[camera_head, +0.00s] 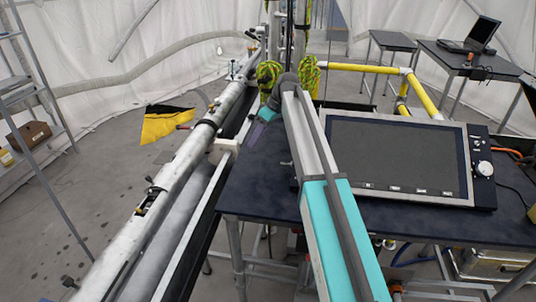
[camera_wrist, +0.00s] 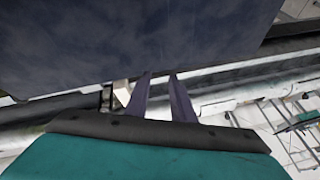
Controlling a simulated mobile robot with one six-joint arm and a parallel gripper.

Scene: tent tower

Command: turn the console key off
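The console (camera_head: 392,157) is a pale grey panel with a large dark screen, lying tilted on a dark table. A white round knob (camera_head: 484,168) sits on its dark right-hand strip. No key can be made out on it at this size. My gripper (camera_head: 254,134) points down near the table's left edge, well to the left of the console. In the wrist view my gripper (camera_wrist: 160,76) shows two slim fingers with a gap between them and nothing held. The console is not in the wrist view.
The dark table top (camera_head: 258,183) is bare left of the console and fills the upper wrist view. A long pale pipe (camera_head: 172,180) runs along the left. Yellow pipes (camera_head: 420,94) stand behind the console. A laptop (camera_head: 474,37) sits on a rear table.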

